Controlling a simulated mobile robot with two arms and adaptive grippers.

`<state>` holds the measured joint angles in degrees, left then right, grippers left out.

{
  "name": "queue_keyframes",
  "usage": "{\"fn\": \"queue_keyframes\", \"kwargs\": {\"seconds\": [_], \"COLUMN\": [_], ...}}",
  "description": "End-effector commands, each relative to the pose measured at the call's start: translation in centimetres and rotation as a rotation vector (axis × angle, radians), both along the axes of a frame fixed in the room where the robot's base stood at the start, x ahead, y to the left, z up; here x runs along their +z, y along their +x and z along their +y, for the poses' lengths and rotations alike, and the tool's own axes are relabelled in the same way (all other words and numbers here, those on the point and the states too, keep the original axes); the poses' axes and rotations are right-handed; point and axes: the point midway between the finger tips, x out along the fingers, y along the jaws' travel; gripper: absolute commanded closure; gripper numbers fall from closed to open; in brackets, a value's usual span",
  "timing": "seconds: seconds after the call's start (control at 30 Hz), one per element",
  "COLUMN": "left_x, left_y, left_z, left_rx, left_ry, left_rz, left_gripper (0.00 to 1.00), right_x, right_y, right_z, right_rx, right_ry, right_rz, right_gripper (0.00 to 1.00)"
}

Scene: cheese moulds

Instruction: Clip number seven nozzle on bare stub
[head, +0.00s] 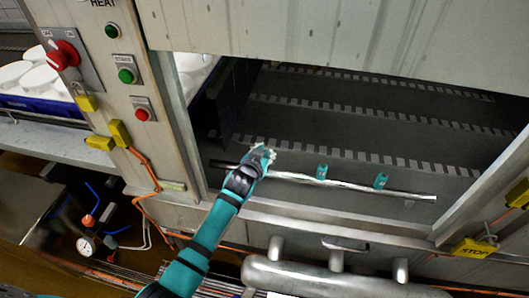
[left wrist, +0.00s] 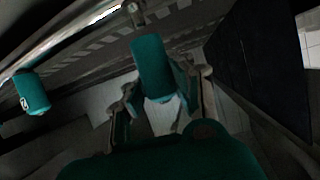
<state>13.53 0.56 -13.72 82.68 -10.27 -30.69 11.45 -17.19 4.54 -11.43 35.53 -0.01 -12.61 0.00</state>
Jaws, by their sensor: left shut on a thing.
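My left gripper (head: 260,156) is shut on a teal nozzle near the left end of the metal pipe (head: 345,184). In the left wrist view the held nozzle (left wrist: 151,68) stands out between the fingers (left wrist: 160,103), and no number shows on its visible side. Its far end is close to a small metal stub (left wrist: 135,14) on the pipe; I cannot tell whether they touch. Two other teal nozzles, one mid-pipe (head: 321,172) and one further right (head: 380,180), sit on the pipe. One nozzle with a pale mark (left wrist: 32,92) shows at left in the wrist view. My right gripper is out of view.
The pipe lies in a cabinet opening with notched dark slats (head: 385,122) behind it. A control post (head: 115,75) with a red knob and buttons stands left of the opening. Thick metal piping (head: 340,280) runs below. White rounds in a blue crate (head: 40,101) are far left.

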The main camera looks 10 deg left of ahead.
Motion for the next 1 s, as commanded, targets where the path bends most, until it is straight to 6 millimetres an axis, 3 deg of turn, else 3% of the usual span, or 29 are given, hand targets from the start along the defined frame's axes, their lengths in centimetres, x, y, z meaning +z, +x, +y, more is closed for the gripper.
{"fn": "queue_keyframes", "kwargs": {"seconds": [1.0], "left_x": [-1.4], "left_y": [0.0], "left_z": [0.0], "left_rx": [0.000], "left_ry": [0.000], "left_rz": [0.000], "left_gripper": [1.00], "right_x": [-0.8], "right_y": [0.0], "right_z": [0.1], "right_rx": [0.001], "right_ry": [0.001], "right_rz": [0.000], "right_gripper": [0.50]}}
